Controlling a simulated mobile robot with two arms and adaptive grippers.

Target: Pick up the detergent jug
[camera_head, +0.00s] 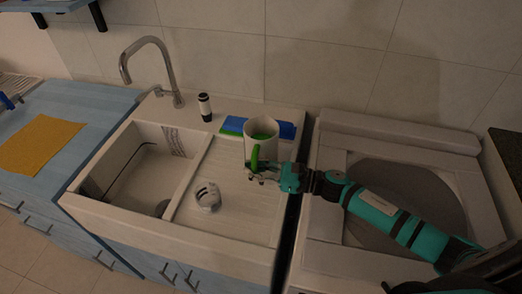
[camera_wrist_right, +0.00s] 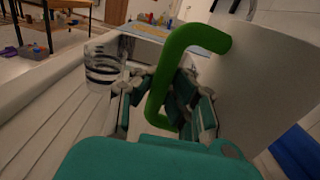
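The detergent jug (camera_head: 261,146) appears as a white, open-topped container with a green handle, upright on the ribbed drainboard right of the sink basin. Green shows inside its mouth. My right gripper (camera_head: 262,173) is at the handle on the jug's near side. In the right wrist view, the green handle (camera_wrist_right: 160,98) passes between the fingers of my right gripper (camera_wrist_right: 160,88), and the white jug wall (camera_wrist_right: 250,75) fills the right side. The fingers stand apart, with a gap between the left finger and the handle. My left gripper is not in view.
A clear glass (camera_head: 207,197) stands on the drainboard left of the jug. Blue and green cloths (camera_head: 285,130) lie behind the jug. A dark-and-white bottle (camera_head: 205,107) stands near the faucet (camera_head: 152,45). The sink basin (camera_head: 150,165) is at left; a white lidded appliance (camera_head: 335,160) is at right.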

